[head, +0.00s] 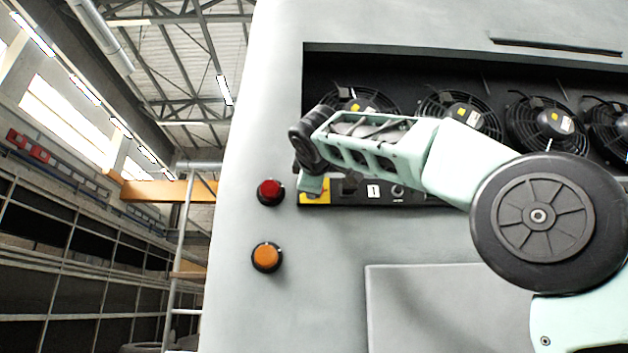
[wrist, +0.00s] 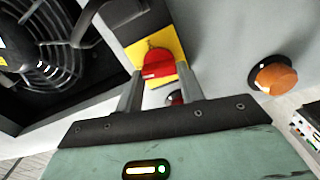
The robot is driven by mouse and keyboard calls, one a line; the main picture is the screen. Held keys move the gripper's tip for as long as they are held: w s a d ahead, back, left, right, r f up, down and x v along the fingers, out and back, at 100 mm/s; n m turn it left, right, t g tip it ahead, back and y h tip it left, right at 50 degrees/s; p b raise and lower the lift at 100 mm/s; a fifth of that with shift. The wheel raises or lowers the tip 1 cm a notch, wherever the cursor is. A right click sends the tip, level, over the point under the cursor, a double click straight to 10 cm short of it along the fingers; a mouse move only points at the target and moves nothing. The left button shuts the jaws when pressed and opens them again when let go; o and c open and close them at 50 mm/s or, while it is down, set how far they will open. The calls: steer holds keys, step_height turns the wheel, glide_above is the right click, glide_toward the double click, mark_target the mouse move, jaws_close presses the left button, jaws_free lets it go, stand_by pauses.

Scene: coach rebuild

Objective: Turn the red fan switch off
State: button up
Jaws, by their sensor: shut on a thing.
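The red fan switch (wrist: 157,66) sits on a yellow plate (wrist: 135,52), seen near the top middle of the wrist view. Its red handle lies nearly level in that picture. My gripper (wrist: 160,74) has one finger at each side of the handle and is shut on it. In the head view the yellow plate (head: 316,196) shows at the left end of the black strip under the fans. There my gripper (head: 313,184) is over the plate and hides the switch.
A red round lamp or button (head: 270,191) and an orange one (head: 266,257) sit left of the plate. Several black fans (head: 549,122) fill the recess above, behind my arm. A raised panel (head: 430,310) is below. A ladder (head: 180,270) stands at the left.

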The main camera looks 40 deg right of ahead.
steer(key=shift+n+p, duration=0.3)
steer(key=shift+n, duration=0.8)
steer(key=shift+f, duration=0.1)
steer(key=o, duration=1)
steer(key=shift+a, duration=0.1)
steer(key=b+v, duration=0.5)
steer(key=v, duration=1.2)
steer(key=shift+b, duration=0.35)
steer(key=shift+s+a, duration=0.1)
steer(key=shift+s, duration=0.05)
